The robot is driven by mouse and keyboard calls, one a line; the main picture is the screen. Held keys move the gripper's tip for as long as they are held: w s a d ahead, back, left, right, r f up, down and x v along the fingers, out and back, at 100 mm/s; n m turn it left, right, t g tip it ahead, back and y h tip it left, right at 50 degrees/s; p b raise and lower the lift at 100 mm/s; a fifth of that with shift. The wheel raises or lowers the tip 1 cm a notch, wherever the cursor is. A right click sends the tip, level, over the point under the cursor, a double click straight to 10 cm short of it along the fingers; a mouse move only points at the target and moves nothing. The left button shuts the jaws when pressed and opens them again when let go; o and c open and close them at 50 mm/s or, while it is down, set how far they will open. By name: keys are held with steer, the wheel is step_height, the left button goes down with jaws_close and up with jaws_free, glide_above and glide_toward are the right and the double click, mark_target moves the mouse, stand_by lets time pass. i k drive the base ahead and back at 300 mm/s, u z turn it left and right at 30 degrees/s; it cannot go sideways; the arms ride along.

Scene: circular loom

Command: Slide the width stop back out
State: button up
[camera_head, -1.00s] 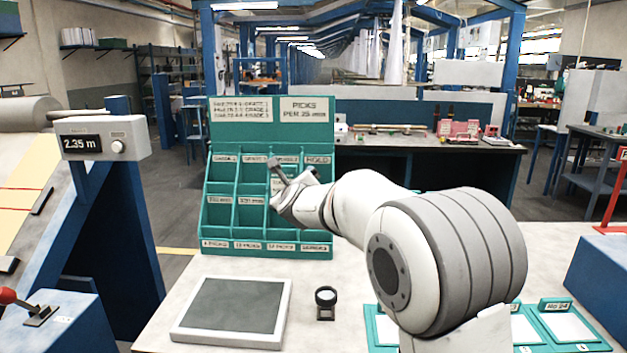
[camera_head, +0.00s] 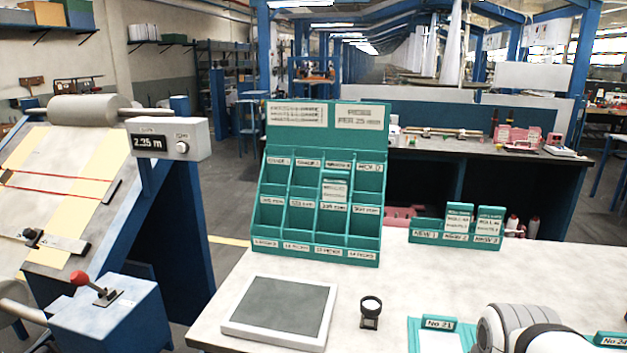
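A sloped cloth board (camera_head: 62,150) stands at the far left under a grey roller. A small black clamp-like piece (camera_head: 33,238) sits on a rail low on the board, with a short grey plate with a dark end (camera_head: 79,248) beside it. One of these may be the width stop; I cannot tell which from here. My gripper is not in view; only a white part of my arm shows at the lower right, over the table's front.
A display box reading 2.35 m (camera_head: 168,141) and a blue box with a red-knobbed lever (camera_head: 82,280) stand by the board. On the table are a green compartment rack (camera_head: 325,245), a grey pad (camera_head: 280,308), a magnifier (camera_head: 370,308) and green card holders (camera_head: 455,238).

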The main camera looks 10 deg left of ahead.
mark_target(34, 235)
steer(key=u, duration=1.95)
steer(key=k, duration=0.6)
steer(key=u, duration=0.65)
steer(key=i, duration=1)
steer(key=u, duration=0.35)
steer(key=i, duration=1.45)
steer(key=z, duration=1.05)
steer(key=i, duration=0.65)
steer(key=z, duration=0.4)
steer(key=k, duration=0.6)
